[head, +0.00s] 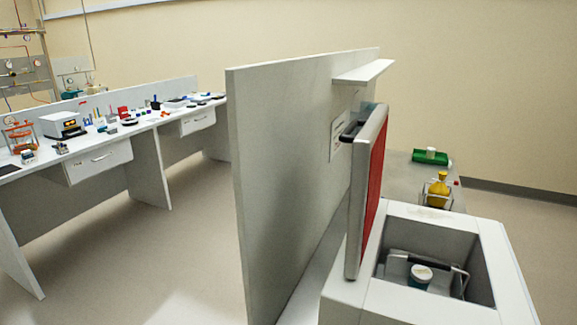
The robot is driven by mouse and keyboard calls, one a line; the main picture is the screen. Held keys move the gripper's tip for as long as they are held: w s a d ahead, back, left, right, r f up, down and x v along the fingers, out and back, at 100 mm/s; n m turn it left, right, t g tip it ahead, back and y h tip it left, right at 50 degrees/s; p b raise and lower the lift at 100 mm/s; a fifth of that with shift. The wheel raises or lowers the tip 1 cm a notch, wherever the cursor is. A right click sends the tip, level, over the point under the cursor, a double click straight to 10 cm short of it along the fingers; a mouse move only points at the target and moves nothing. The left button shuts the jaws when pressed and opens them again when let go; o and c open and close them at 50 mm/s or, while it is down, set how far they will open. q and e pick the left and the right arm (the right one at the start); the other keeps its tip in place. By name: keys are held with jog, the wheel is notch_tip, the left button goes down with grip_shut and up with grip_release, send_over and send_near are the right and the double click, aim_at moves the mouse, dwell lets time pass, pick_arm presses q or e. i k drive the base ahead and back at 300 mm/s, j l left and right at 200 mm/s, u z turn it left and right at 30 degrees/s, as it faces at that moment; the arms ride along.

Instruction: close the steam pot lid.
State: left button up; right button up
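The steam pot (345,300) is a white box with a square opening at the lower right of the head view. Its lid (376,185) stands open, nearly upright, at the left side of the opening. The lid has a pale rim, a red inner face and a dark handle (352,131) on its outer side near the top. Inside the pot is a small teal container with a pale top (421,274), beside a wire frame with a dark grip (418,261). Neither of my grippers shows in this view.
A tall grey panel (285,160) stands close to the left of the lid. A long bench (100,150) with many small items is at the left. Open floor (165,245) lies between.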

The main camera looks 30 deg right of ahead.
aim_at(369, 146)
jog(key=i+z, duration=0.25)
jog(key=z, duration=0.2)
jog(key=i+j+z, duration=0.2)
jog(key=z, duration=0.25)
jog(key=i+j+z, duration=0.15)
jog(key=z, duration=0.3)
jog(key=i+j+z, duration=0.15)
jog(key=j+z, duration=0.15)
jog(key=z, duration=0.2)
jog(key=i+j+z, duration=0.1)
jog(key=j+z, duration=0.2)
jog(key=z, duration=0.15)
jog(key=k+u, duration=0.4)
jog(key=i+l, duration=0.05)
jog(key=i, duration=0.05)
